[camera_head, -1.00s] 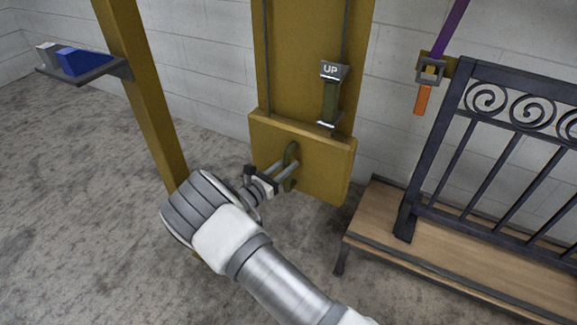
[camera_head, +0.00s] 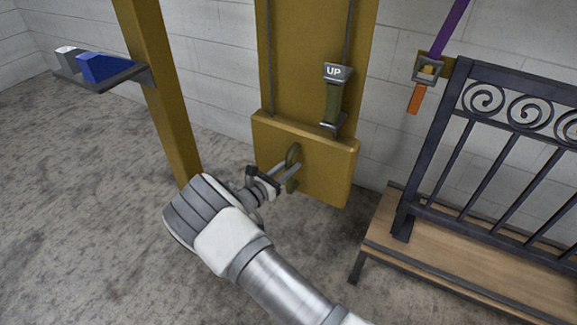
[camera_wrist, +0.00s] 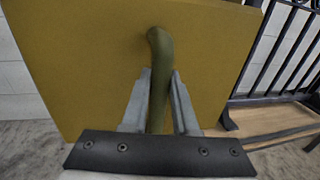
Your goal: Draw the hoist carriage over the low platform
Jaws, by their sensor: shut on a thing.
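The hoist carriage appears to be the yellow block (camera_head: 325,172) with the tall yellow plate (camera_head: 310,70) rising above it. An olive loop handle (camera_head: 293,154) sticks out of the block's front. My gripper (camera_head: 285,175) is shut around this handle. In the wrist view, the fingers (camera_wrist: 158,105) stand on either side of the handle (camera_wrist: 158,60), with the yellow face (camera_wrist: 90,60) behind. The low platform (camera_head: 480,255) has a wooden top and stands to the right of the block, with a narrow gap between them in the picture.
A dark scrollwork gate (camera_head: 500,150) stands on the platform. A lever marked UP (camera_head: 333,98) is on the yellow plate. A purple strap with a buckle (camera_head: 428,68) hangs at upper right. A yellow post (camera_head: 160,100) carries a small shelf (camera_head: 95,84) at left. Floor is open at left.

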